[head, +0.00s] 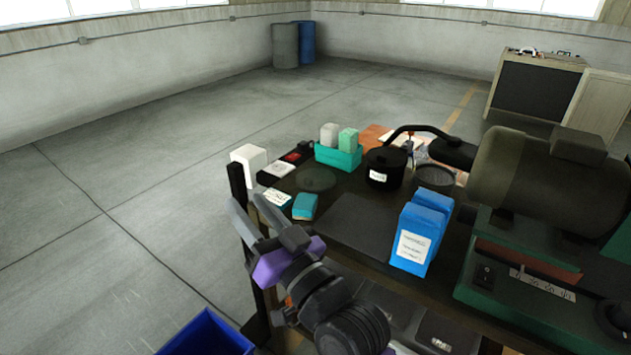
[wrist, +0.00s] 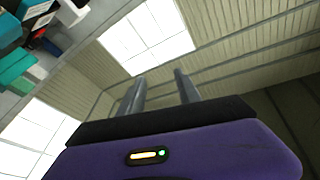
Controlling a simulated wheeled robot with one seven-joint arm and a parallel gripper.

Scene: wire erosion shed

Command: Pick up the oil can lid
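My gripper (head: 246,204) is at the near left edge of the dark table, its two fingers apart and pointing away. In the wrist view my gripper (wrist: 160,82) is open, with nothing between the fingers. A black round can (head: 384,168) with a white label stands at the table's back. A dark flat disc (head: 316,180) lies on the table left of it, and a dark round dish (head: 434,178) stands right of it. I cannot tell for sure which is the oil can lid. My gripper is left of and nearer than the disc, touching none of these.
A teal box (head: 347,157), teal block (head: 305,206), white block (head: 249,164) and blue boxes (head: 420,230) stand on the table. A large green machine (head: 530,280) blocks the right. A blue bin (head: 206,335) is at front left. The floor at left is free.

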